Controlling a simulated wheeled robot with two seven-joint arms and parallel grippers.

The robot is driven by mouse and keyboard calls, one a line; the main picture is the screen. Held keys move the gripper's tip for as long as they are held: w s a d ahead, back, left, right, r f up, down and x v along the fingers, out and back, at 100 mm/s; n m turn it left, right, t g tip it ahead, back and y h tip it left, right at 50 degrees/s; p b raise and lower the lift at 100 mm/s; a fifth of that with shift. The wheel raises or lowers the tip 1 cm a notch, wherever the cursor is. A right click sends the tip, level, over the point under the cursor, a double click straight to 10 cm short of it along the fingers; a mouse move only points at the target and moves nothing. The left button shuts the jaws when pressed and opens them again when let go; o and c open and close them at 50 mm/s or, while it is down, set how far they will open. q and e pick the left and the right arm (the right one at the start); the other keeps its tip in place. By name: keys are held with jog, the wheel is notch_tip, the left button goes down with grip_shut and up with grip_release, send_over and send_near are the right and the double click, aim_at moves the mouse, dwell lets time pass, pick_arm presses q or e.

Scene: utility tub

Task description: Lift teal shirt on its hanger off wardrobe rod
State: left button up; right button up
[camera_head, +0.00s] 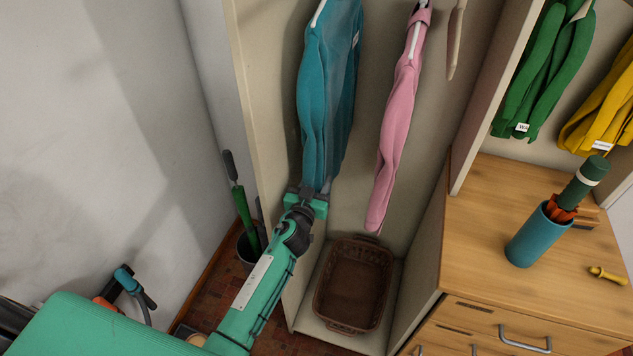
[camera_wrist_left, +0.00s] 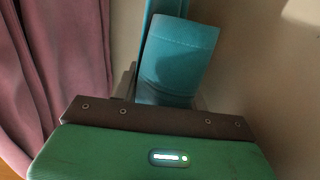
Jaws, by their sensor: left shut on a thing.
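The teal shirt (camera_head: 327,95) hangs nearly upright in the left wardrobe bay. A small pale part of its hanger (camera_head: 318,13) shows at the top edge; the hook and the rod are out of view. My left gripper (camera_head: 308,190) is at the shirt's lower end, shut on the teal cloth. In the left wrist view, teal cloth (camera_wrist_left: 178,60) rises from between the fingers, which are mostly hidden behind the gripper's body. My right gripper is in neither view.
A pink garment (camera_head: 397,130) hangs close to the right of the teal shirt. A brown basket (camera_head: 352,240) stands on the bay floor below. The bay's side panel (camera_head: 262,120) is close on the left. Green (camera_head: 545,70) and yellow (camera_head: 605,105) garments hang in the right bay.

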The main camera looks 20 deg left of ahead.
pick_arm(q)
jog(key=s, duration=1)
jog(key=shift+a+p, duration=0.15)
jog(key=shift+p, duration=0.15)
jog(key=shift+w, duration=0.1)
